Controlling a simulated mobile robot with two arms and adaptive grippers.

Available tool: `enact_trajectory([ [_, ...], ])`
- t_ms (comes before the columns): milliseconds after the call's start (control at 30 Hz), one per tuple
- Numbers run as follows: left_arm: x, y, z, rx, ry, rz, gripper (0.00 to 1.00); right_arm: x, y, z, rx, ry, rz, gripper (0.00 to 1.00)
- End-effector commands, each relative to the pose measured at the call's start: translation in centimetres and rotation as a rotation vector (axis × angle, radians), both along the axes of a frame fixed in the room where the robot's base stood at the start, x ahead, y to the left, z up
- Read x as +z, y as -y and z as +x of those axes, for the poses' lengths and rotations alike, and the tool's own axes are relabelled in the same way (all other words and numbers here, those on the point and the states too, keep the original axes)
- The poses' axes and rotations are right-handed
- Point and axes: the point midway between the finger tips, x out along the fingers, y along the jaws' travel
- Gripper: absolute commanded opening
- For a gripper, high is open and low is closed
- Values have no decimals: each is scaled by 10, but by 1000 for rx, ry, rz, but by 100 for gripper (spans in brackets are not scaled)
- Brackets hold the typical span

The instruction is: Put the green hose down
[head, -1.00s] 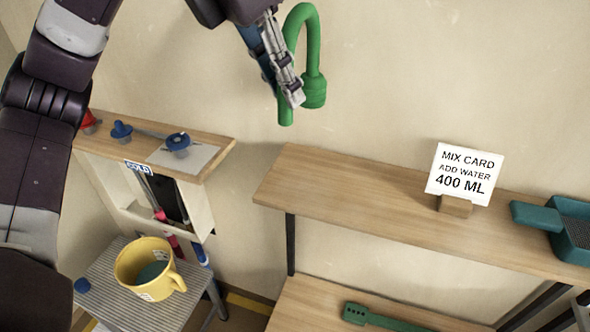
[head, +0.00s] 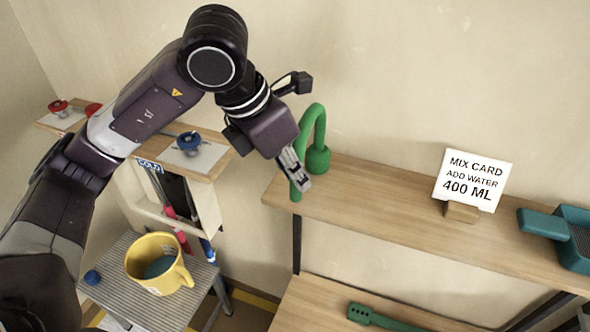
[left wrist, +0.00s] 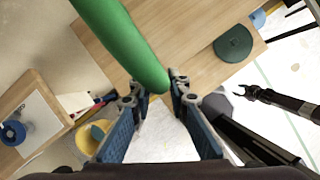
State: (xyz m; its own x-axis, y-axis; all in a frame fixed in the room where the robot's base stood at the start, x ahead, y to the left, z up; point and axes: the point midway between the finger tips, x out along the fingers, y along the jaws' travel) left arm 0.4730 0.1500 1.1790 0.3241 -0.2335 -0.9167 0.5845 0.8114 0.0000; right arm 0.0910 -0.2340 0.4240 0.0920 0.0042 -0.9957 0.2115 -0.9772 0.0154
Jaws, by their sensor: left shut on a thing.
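The green hose (head: 317,122) is bent like an upside-down U, with a thicker end piece (head: 319,160) on its right leg. My left gripper (head: 303,184) is shut on its left leg, near the lower end. The hose is upright at the left end of the upper wooden shelf (head: 370,205); I cannot tell whether it touches the shelf. In the left wrist view the hose (left wrist: 120,42) runs down to between the fingertips (left wrist: 154,92). My right gripper (left wrist: 245,92) shows small in the left wrist view; its jaws are too small to judge.
A mix card (head: 473,178) in a wooden stand and a teal tray-like tool (head: 572,240) are farther right on the shelf. A yellow mug (head: 155,262) stands on a ribbed stand (head: 120,295) at left. The shelf between hose and card is clear.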

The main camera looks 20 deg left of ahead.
Motion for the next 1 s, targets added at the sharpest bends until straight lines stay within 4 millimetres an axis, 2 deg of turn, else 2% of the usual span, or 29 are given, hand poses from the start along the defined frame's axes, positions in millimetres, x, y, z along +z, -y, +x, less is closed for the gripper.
enact_trajectory([
  [167,0,0,1,0,5,-1,0,0,-5,0,1,0,6,40],
  [200,-1,0,0,-1,2,0,17,0,-5,0,2,0,6,40],
  [367,-1,0,0,-1,1,0,34,0,-5,0,1,0,5,40],
  [733,5,-1,-1,0,4,-2,34,-2,1,-1,3,-1,-1,40],
  [867,22,-5,-7,-1,8,-1,34,-9,2,-1,3,-1,-2,40],
  [1000,50,-12,-17,1,10,-2,34,-16,3,-1,2,-1,-4,40],
])
